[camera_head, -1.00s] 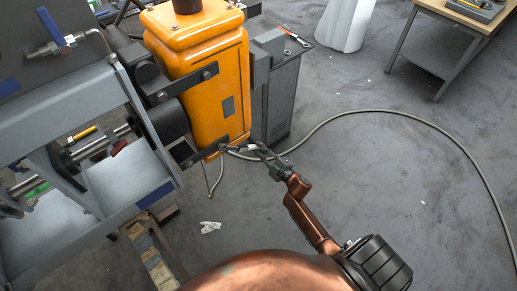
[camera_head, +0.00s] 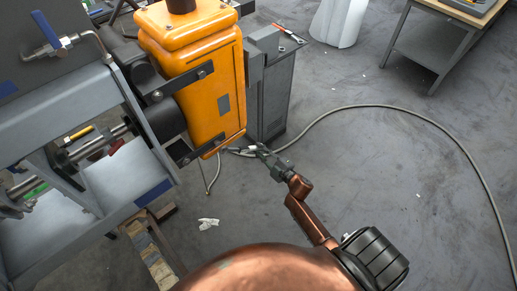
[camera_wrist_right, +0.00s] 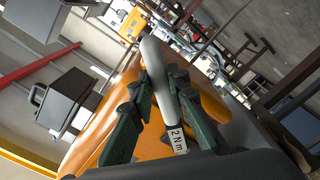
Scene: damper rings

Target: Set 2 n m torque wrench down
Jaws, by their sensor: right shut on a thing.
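The 2 N m torque wrench (camera_wrist_right: 160,85) shows large in the right wrist view, with a grey rounded handle and a white "2 N m" label near the palm. My right gripper (camera_wrist_right: 163,90) is shut on it, one dark finger on each side. In the head view my right gripper (camera_head: 262,151) is low in front of the orange housing, near its bottom corner, and the wrench (camera_head: 240,150) shows small and pale at its tip. I cannot tell there whether the wrench touches anything. My left gripper is not in view.
The orange housing (camera_head: 205,85) and the grey machine frame (camera_head: 75,90) fill the left. A grey cabinet (camera_head: 272,95) with a red-handled tool (camera_head: 287,33) on top stands behind. A hose (camera_head: 400,108) loops over open floor; a workbench (camera_head: 440,40) stands at upper right.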

